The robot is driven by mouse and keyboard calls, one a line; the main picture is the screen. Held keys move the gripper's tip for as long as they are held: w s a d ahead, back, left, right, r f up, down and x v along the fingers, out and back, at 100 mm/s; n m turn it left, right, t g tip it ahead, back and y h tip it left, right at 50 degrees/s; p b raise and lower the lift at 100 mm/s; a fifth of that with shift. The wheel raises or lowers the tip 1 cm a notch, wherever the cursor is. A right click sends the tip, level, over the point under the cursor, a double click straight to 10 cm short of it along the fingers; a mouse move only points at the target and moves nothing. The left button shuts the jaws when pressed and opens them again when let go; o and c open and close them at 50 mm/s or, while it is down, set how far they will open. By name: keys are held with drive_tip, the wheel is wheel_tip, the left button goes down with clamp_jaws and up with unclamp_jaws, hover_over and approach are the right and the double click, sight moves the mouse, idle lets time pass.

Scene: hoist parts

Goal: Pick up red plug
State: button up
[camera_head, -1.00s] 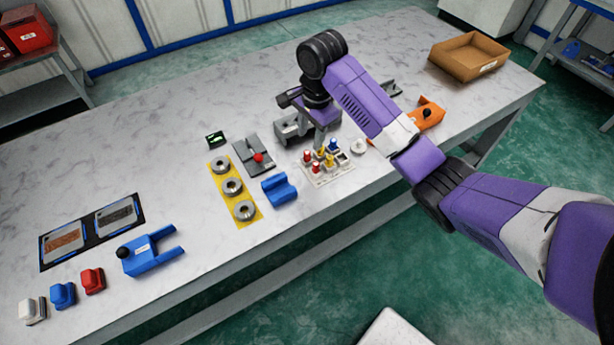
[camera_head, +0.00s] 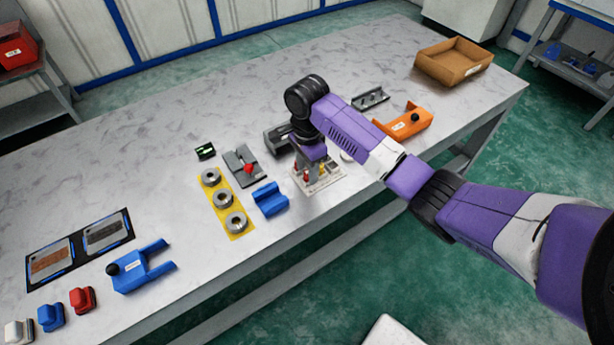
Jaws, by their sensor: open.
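Small red plugs (camera_head: 297,169) stand in a pale rack (camera_head: 324,184) near the table's front edge, along with yellow and other coloured plugs. My gripper (camera_head: 314,165) points down right over this rack, with its jaws open. It hides part of the rack and some plugs. I cannot tell whether a finger touches a plug or whether a red one is between the jaws.
A blue cradle block (camera_head: 270,199) and a yellow strip (camera_head: 236,236) with metal rings lie left of the rack. An orange bracket (camera_head: 404,124) and a cardboard tray (camera_head: 428,70) are to the right. Red (camera_head: 82,299) and blue (camera_head: 51,316) blocks sit front left.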

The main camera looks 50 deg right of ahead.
clamp_jaws()
drive_tip(key=shift+r, duration=0.15)
